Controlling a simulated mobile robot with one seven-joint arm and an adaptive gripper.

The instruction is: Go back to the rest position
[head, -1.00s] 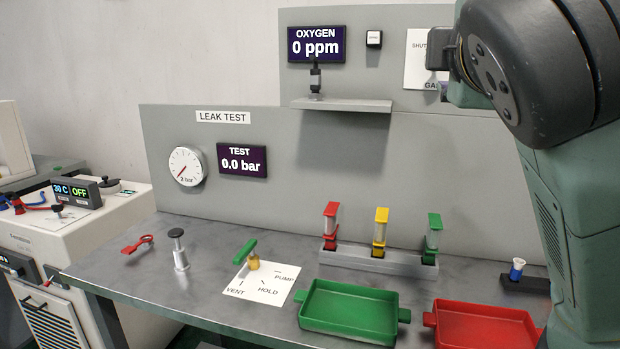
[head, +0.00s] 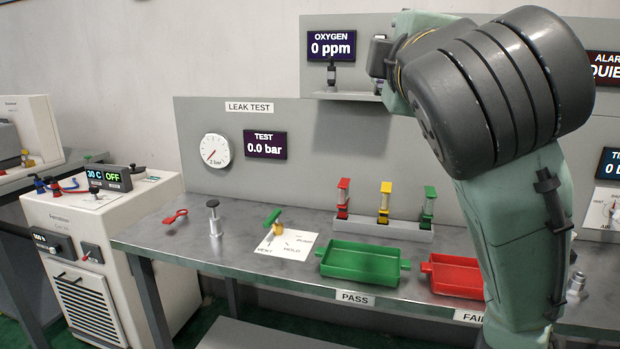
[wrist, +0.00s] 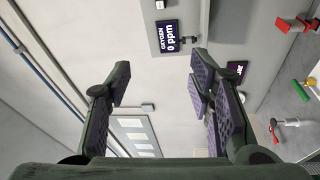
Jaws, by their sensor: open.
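My gripper (wrist: 160,95) shows in the wrist view with its two padded fingers wide apart and nothing between them. It is held up in the air, away from the bench. In the head view my arm covers the right part of the picture, and the gripper itself cannot be seen there. The wrist view is turned on its side and shows the wall, the oxygen display (wrist: 168,36) reading 0 ppm and part of the bench.
The bench (head: 190,245) carries a green tray (head: 362,262), a red tray (head: 455,276), a rack (head: 375,232) with red, yellow and green pieces, and a green-handled valve (head: 273,220). A white machine (head: 95,240) stands at the left. My arm hides part of the right side.

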